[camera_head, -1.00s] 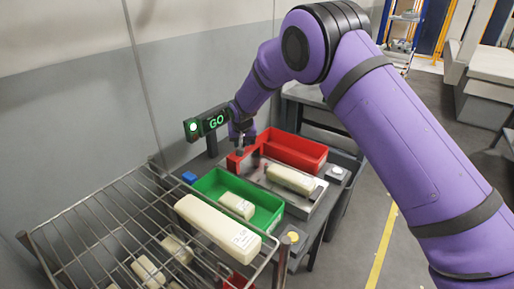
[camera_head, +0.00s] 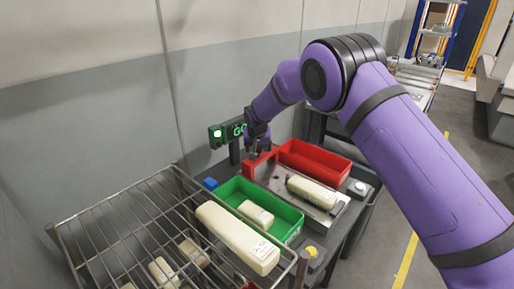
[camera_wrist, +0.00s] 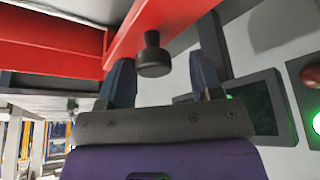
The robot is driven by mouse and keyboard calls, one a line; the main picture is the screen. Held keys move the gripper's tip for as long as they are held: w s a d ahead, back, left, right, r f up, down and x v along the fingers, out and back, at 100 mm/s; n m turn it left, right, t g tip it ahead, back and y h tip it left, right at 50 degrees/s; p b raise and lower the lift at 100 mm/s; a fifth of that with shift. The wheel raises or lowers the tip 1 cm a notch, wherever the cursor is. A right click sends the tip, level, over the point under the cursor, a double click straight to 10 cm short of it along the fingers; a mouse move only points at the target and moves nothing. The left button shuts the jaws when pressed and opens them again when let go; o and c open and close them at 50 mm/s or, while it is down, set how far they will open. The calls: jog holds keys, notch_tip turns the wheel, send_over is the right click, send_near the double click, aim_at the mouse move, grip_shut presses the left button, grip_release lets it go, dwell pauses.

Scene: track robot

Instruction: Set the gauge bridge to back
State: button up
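The gauge bridge appears as a red bar (camera_head: 263,160) over the grey plate, beside the red bin. In the wrist view the red bar (camera_wrist: 165,22) crosses the top, with a dark round knob (camera_wrist: 153,56) sticking out of it. My gripper (camera_head: 257,142) is at the bridge, near the wall side. In the wrist view my gripper (camera_wrist: 165,68) is open, one finger on each side of the knob, with gaps visible between. Its fingertips are partly hidden in the head view.
A cream block (camera_head: 312,191) lies on the plate. A green bin (camera_head: 290,226) and red bin (camera_head: 325,170) flank it. A lit GO display (camera_head: 238,130) stands close behind my gripper. A wire rack (camera_head: 120,225) with cream blocks is at front left.

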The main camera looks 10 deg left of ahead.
jog(key=a+v, duration=0.1)
jog(key=v, duration=0.9)
jog(key=shift+s+d+r, duration=0.2)
jog(key=shift+d+r, duration=0.15)
jog(key=shift+d, duration=0.15)
jog(key=s+d+r+m, duration=0.1)
jog(key=s+d+r, duration=0.6)
jog(key=d+r, duration=0.55)
jog(key=s+d+r+m, duration=0.1)
jog(key=s+d+r, duration=0.6)
jog(key=d+r, duration=0.55)
jog(key=s+d, duration=0.5)
jog(key=s, duration=0.5)
jog(key=s+d+f, duration=0.1)
jog(key=s+d, duration=0.5)
jog(key=s, duration=0.5)
jog(key=s+d+f+h, duration=0.1)
jog(key=s+d, duration=0.4)
jog(key=s, duration=0.6)
jog(key=shift+s+d+f+t, duration=0.15)
jog(key=shift+s+d+t, duration=0.1)
jog(key=shift+t, duration=0.15)
